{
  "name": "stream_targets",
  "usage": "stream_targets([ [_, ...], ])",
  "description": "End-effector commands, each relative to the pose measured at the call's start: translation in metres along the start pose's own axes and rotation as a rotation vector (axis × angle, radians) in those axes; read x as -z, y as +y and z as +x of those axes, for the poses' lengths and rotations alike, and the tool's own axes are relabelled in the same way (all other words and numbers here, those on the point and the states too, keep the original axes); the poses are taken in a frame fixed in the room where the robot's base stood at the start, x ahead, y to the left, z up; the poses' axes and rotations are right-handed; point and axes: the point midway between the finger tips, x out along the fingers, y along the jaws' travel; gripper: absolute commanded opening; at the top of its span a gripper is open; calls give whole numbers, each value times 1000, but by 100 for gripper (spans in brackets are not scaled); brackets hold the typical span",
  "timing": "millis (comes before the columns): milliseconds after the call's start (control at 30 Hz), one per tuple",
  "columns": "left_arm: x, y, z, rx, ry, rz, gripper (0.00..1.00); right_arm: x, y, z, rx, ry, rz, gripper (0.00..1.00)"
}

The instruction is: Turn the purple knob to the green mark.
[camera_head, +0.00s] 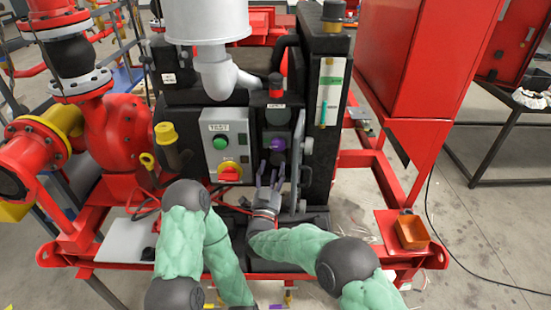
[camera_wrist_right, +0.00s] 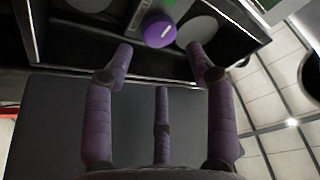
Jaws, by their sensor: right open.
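The purple knob (camera_head: 279,144) is on the dark front of the pump skid, right of the control box. In the right wrist view the knob (camera_wrist_right: 158,32) is round, with a pale line on its face. My right gripper (camera_head: 270,172) is open and empty, just below the knob. In the right wrist view its spread dark-purple fingers (camera_wrist_right: 162,68) point toward the knob, with a gap between. I cannot clearly make out a green mark beside the knob. My left arm is in the head view, but its gripper is out of the picture.
The control box (camera_head: 213,157) with a green button and a red-yellow switch stands left of the knob. A vertical grey bar (camera_head: 298,160) stands close on its right. A red pump (camera_head: 118,132) is at left; an orange tray (camera_head: 411,232) is at right.

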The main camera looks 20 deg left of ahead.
Motion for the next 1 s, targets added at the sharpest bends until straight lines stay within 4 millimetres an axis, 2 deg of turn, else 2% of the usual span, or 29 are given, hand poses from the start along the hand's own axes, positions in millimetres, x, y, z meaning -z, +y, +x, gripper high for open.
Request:
stream_targets([
  [100,0,0,0,0,0,0,40,0,0,-20,0,-2,-1,56],
  [300,0,0,0,0,0,0,40,0,0,-36,0,1,0,56],
  [867,0,0,-1,0,0,0,40,1,0,-38,0,1,-1,56],
  [1000,-1,5,-14,0,0,0,40,13,-7,-34,0,1,-1,56],
])
